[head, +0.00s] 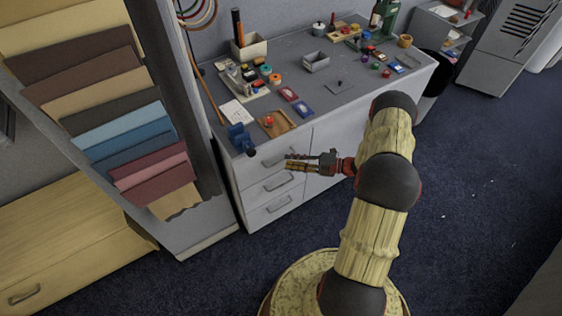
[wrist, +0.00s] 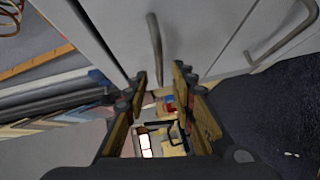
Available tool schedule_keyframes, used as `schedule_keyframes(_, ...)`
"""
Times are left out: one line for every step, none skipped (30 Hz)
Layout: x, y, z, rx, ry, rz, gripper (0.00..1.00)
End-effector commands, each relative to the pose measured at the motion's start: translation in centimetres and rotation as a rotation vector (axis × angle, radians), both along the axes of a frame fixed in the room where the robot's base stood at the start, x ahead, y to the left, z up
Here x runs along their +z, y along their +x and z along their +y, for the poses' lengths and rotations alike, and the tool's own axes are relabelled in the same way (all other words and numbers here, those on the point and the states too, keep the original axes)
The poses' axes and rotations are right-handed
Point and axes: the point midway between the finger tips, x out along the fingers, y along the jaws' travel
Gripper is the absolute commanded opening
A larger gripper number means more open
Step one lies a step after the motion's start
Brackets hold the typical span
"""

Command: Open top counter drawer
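The white counter has a stack of three drawers at its left end. The top drawer (head: 248,170) looks shut, flush with the ones below. Its grey bar handle (head: 273,162) is partly beside my fingertips in the head view. My gripper (head: 289,162) is in front of the drawer stack, at about the top drawer's height. In the wrist view, my gripper (wrist: 160,80) has its two fingers apart with nothing held. The top drawer's handle (wrist: 155,48) lies just ahead of the gap between the fingertips; I cannot tell whether they touch it.
The second drawer's handle (head: 278,183) is below, and shows at the right in the wrist view (wrist: 284,36). The grey countertop (head: 335,100) holds several small items, with a blue object (head: 240,138) near the front left corner. A sample rack (head: 175,215) stands at left.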

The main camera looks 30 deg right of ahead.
Motion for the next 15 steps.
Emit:
schedule_keyframes(-0.3,0.6,0.7,0.003,0.000,-0.001,0.26)
schedule_keyframes(-0.3,0.9,1.0,0.003,-0.001,-0.001,0.26)
schedule_keyframes(-0.4,1.3,1.5,0.004,-0.001,-0.001,0.26)
schedule_keyframes(-0.5,1.6,1.8,0.003,-0.001,-0.001,0.26)
schedule_keyframes(-0.5,1.8,2.1,0.002,-0.002,-0.001,0.26)
schedule_keyframes(-0.6,2.1,2.4,0.002,-0.002,-0.001,0.26)
schedule_keyframes(-0.6,2.3,2.7,0.003,-0.001,-0.001,0.26)
schedule_keyframes(-0.7,2.5,2.8,0.002,-0.002,-0.001,0.26)
schedule_keyframes(-0.7,2.7,3.0,0.001,-0.001,0.000,0.26)
schedule_keyframes(-0.7,2.8,3.1,0.000,-0.001,0.000,0.26)
schedule_keyframes(-0.7,2.9,3.3,0.000,-0.001,0.000,0.26)
schedule_keyframes(-0.7,3.0,3.4,0.000,-0.001,0.000,0.26)
schedule_keyframes(-0.7,3.1,3.4,0.001,-0.001,0.000,0.26)
schedule_keyframes(-0.7,3.1,3.4,0.000,-0.002,0.001,0.26)
schedule_keyframes(-0.7,3.1,3.5,0.000,-0.002,-0.001,0.26)
